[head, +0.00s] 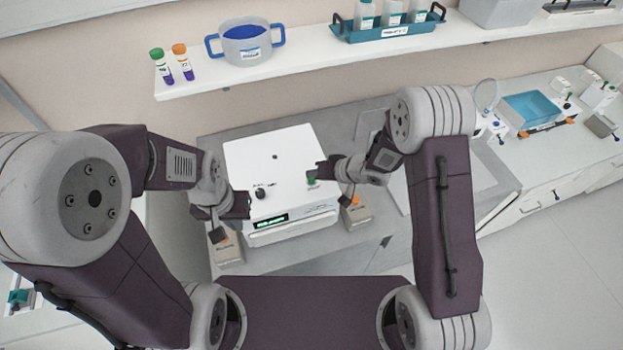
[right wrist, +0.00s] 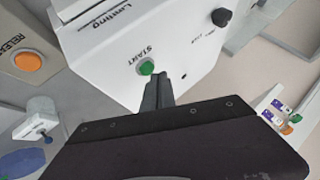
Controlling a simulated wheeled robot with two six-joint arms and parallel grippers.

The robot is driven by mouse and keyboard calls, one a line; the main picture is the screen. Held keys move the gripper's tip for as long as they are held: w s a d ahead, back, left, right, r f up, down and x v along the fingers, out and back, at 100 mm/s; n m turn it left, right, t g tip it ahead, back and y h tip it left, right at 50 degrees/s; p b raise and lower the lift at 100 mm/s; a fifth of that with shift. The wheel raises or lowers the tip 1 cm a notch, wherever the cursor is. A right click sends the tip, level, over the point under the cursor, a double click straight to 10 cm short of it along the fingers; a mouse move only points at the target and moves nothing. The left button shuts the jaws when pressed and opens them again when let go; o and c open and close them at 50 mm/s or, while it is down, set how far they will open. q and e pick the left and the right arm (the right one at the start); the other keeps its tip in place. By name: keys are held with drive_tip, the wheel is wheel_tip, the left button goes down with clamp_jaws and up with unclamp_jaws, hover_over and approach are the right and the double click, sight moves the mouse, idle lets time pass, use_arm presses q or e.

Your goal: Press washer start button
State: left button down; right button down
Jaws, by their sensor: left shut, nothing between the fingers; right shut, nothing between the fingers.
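The washer (head: 275,165) is a white box on the bench, with a green-lit display (head: 272,222) and a dark knob (head: 260,193). Its green START button (right wrist: 146,67) shows in the right wrist view, just past my right gripper's tips (right wrist: 156,84); a gap or contact between them cannot be told. In the head view the button (head: 311,182) is beside my right gripper (head: 322,172), which is shut and empty. My left gripper (head: 238,207) is shut and empty at the washer's left side, near the knob.
An orange RELEASE button (right wrist: 28,61) sits on a beige box, right of the washer in the head view (head: 356,212). Another beige box (head: 228,250) stands at the left. A shelf (head: 310,58) with a blue-handled tub (head: 246,42) and tubes runs behind.

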sight(314, 182)
drive_tip(key=shift+f, duration=0.55)
idle(0.7)
drive_tip(key=shift+r, duration=0.1)
drive_tip(key=shift+r+p, duration=0.8)
drive_tip(key=shift+p, duration=0.05)
wheel_tip(314, 182, up, 5)
drive_tip(key=p, duration=0.5)
drive_tip(key=shift+p, duration=0.3)
idle(0.4)
